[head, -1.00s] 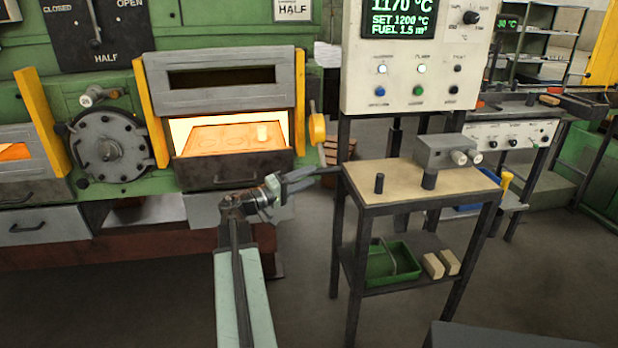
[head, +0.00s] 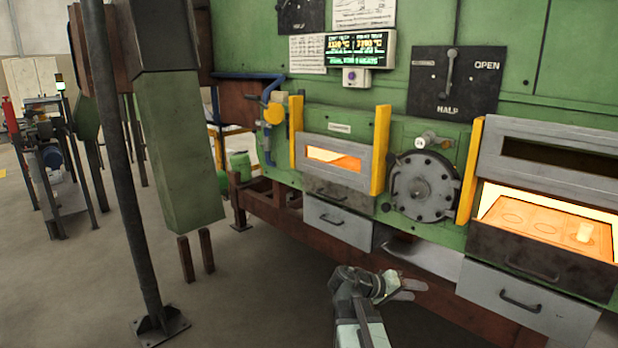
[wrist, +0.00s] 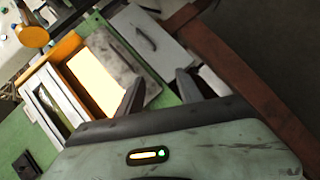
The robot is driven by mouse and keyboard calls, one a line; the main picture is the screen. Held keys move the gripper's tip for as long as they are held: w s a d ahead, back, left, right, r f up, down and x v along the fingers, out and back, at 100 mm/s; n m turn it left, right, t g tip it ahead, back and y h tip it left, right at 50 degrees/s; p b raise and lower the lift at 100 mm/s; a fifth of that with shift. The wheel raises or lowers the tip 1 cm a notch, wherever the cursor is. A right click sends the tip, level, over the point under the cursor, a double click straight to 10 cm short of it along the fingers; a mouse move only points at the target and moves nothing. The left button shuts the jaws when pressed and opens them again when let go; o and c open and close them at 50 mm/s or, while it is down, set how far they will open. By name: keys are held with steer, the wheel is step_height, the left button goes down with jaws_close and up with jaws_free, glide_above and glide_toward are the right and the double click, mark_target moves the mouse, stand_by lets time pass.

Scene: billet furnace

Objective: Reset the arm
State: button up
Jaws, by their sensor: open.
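My gripper (head: 408,288) is at the lower middle of the head view, in front of the furnace base and below the round hatch. In the wrist view my gripper (wrist: 155,92) has its two dark fingers apart with nothing between them. My arm is folded low, clear of the furnace (head: 425,100). The wrist view shows a glowing opening (wrist: 97,80) tilted at the left.
A dark post (head: 125,150) and a green hanging column (head: 180,150) stand at the left. A smaller furnace window (head: 335,158) glows left of the round hatch (head: 423,190). Drawers (head: 525,302) stick out low at the right. The floor (head: 265,290) at lower middle is open.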

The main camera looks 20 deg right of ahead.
steer(key=w+a+f+n+t+y, duration=0.1)
steer(key=w+a+f+y, duration=0.3)
steer(key=a, duration=0.6)
steer(key=a+f+n+t+y, duration=0.15)
steer(key=a+f, duration=0.35)
steer(key=a, duration=0.5)
steer(key=s+a+f+n+g+y, duration=0.1)
steer(key=s+a+f+y, duration=0.2)
steer(key=a, duration=0.7)
steer(key=s+a+f+n+g+y, duration=0.1)
steer(key=a+f+n+y, duration=0.15)
steer(key=a+y, duration=0.45)
step_height(320, 180, up, 17)
steer(key=a+h+p, duration=0.2)
steer(key=p, duration=1.4)
steer(key=shift+f+p, duration=0.15)
steer(key=shift+p, duration=0.25)
steer(key=shift+w+f+t, duration=0.1)
steer(key=shift+t, duration=0.15)
steer(key=shift+c, duration=0.7)
steer(key=shift+d, duration=0.15)
